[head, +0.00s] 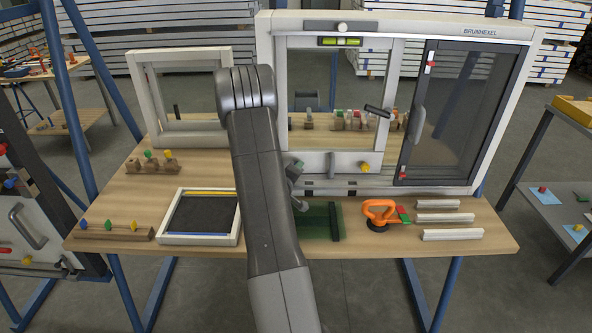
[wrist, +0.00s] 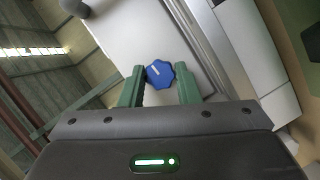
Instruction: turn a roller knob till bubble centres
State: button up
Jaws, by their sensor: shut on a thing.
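A blue roller knob (wrist: 159,74) with a white line on it sits on a pale frame face in the wrist view. My gripper (wrist: 162,82) has its green fingers shut on the knob, one on each side. In the head view my arm hides this knob and the fingertips. A yellow-green bubble level (head: 340,41) is fixed on the top bar of the pale sash (head: 393,70). Its bubble is too small to place for sure. A yellow knob (head: 365,167) sits at the lower right of the same sash.
A dark screen panel (head: 455,115) fills the right of the large frame. A small pale frame (head: 141,98) stands at the left. An orange-handled suction cup (head: 379,214), several white strips and a dark tray (head: 200,215) lie on the wooden bench (head: 310,244).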

jog(key=shift+n+t, duration=0.3)
jog(key=shift+n, duration=0.4)
jog(key=shift+h, duration=0.3)
jog(key=o, duration=1)
jog(key=shift+c, duration=0.2)
jog(key=b+v, duration=0.2)
jog(key=v, duration=1.2)
jog(key=shift+w+f, duration=0.1)
jog(key=shift+w, duration=0.05)
